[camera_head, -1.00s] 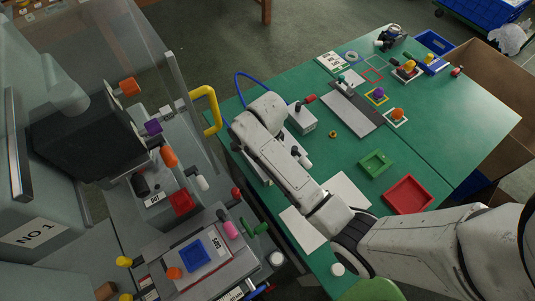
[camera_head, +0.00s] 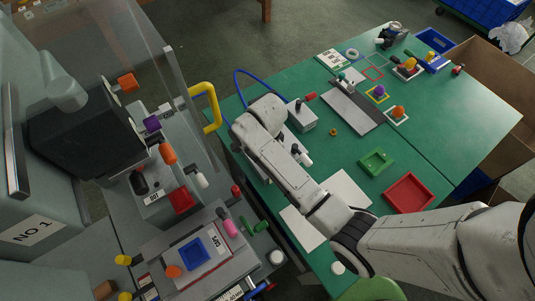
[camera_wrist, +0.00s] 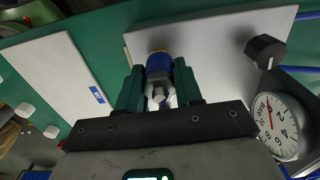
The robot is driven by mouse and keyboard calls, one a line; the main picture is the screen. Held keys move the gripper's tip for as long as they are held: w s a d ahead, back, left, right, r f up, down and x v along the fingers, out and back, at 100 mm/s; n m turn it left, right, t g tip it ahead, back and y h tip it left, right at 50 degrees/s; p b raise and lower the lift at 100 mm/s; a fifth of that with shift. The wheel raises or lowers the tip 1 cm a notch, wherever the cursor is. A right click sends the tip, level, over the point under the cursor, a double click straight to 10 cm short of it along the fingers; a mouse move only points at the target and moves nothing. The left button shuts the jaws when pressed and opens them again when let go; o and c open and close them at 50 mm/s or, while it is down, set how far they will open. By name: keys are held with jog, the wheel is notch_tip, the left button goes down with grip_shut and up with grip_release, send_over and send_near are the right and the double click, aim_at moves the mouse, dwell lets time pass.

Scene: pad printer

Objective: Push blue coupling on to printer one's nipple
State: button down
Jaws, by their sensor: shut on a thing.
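In the wrist view my gripper (camera_wrist: 160,70) has its two dark green fingers shut on the blue coupling (camera_wrist: 159,62). The coupling's blue collar lies between the fingertips, with a bright metal end towards the camera. A small brass-coloured edge shows just beyond the collar, against a pale grey panel; I cannot tell whether this is the nipple or whether the coupling is seated on it. In the head view my arm hides the gripper and the coupling. Printer one (camera_head: 85,130) stands at the left, its number plate (camera_head: 40,231) in front.
The pale panel also carries a black knob (camera_wrist: 265,48) and a round dial gauge (camera_wrist: 279,127), right of my gripper. A blue hose (camera_head: 238,84) curves beyond my arm. A yellow handle (camera_head: 212,106) stands left of the arm. The green table (camera_head: 330,160) holds trays and small parts.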

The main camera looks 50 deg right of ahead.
jog(key=shift+f, duration=0.5)
jog(key=c, duration=0.7)
grip_release()
jog(key=shift+o, duration=0.2)
notch_tip(320, 180, up, 8)
jog(key=shift+r+b, duration=0.25)
jog(key=shift+b, duration=0.2)
jog(key=shift+r+p, duration=0.7)
jog(key=shift+r, duration=0.4)
jog(key=s+a+f+n+b, duration=0.2)
jog(key=s+f+n, duration=0.2)
jog(key=s+n, duration=0.5)
jog(key=s+a+f+n+t+b, duration=0.1)
jog(key=s+a+f+n+b, duration=0.1)
jog(key=s+n, duration=0.8)
notch_tip(320, 180, down, 2)
jog(key=shift+s+f+n+b, duration=0.25)
jog(key=shift+n+b, duration=0.25)
jog(key=shift+b, duration=0.25)
